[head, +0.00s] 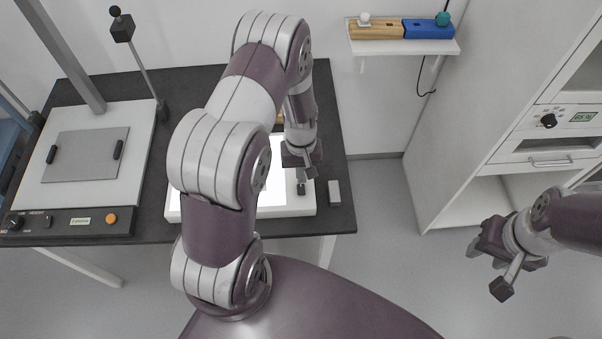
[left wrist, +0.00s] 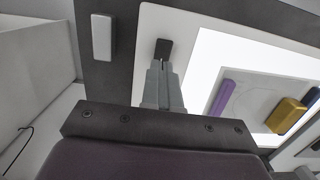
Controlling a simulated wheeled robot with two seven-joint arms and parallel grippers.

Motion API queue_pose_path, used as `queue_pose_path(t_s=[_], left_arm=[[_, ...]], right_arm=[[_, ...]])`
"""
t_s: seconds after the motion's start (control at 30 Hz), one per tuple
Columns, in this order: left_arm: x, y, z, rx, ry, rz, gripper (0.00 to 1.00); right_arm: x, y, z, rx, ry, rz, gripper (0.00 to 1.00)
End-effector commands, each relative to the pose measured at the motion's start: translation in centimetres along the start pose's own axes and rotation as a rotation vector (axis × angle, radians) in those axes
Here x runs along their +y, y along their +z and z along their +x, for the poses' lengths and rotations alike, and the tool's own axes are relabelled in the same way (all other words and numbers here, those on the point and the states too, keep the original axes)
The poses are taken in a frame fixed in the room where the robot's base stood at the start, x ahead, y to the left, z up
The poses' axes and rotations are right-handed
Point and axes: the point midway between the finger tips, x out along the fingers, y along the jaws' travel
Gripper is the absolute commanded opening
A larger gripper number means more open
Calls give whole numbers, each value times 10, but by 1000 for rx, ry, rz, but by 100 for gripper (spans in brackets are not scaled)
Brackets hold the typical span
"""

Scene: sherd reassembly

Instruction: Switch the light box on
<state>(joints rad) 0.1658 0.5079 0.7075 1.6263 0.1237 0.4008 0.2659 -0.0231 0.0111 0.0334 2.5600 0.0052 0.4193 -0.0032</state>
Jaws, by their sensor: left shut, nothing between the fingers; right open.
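The light box (head: 308,207) lies on the dark table, mostly hidden behind my left arm in the head view. Its panel shows bright white, and it also fills much of the left wrist view (left wrist: 209,50). A small black switch (left wrist: 163,48) sits on its pale border. My left gripper (head: 301,181) is shut and empty, pointing down over that border. In the left wrist view its fingertips (left wrist: 162,66) are right at the switch's near end; whether they touch it I cannot tell. My right gripper (head: 486,258) is open and empty, off to the right over the floor.
A purple piece (left wrist: 222,97) and a yellow piece (left wrist: 287,115) lie on a pale sheet on the panel. A small grey block (head: 334,192) lies right of the box. A hotplate-like device (head: 80,208) stands at left, a cabinet (head: 455,150) at right, a wall shelf (head: 400,48) behind.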

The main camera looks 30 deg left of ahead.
Motion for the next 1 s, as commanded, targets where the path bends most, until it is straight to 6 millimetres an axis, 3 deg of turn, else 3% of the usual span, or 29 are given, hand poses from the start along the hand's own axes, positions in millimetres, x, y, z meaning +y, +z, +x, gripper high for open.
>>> queue_pose_path(t_s=[0.03,0.2,0.43,0.6,1.0], left_arm=[[1,-3,-17,9,4,0,0],[2,-4,-57,16,6,1,0],[2,-4,-97,17,7,1,0],[2,-4,-108,15,5,1,0],[2,-4,-109,17,6,1,0]], right_arm=[[0,-1,-8,2,0,0,43],[0,0,1,0,0,0,43],[0,0,4,0,0,0,43],[0,0,4,0,0,0,43],[0,0,4,0,0,0,43]])
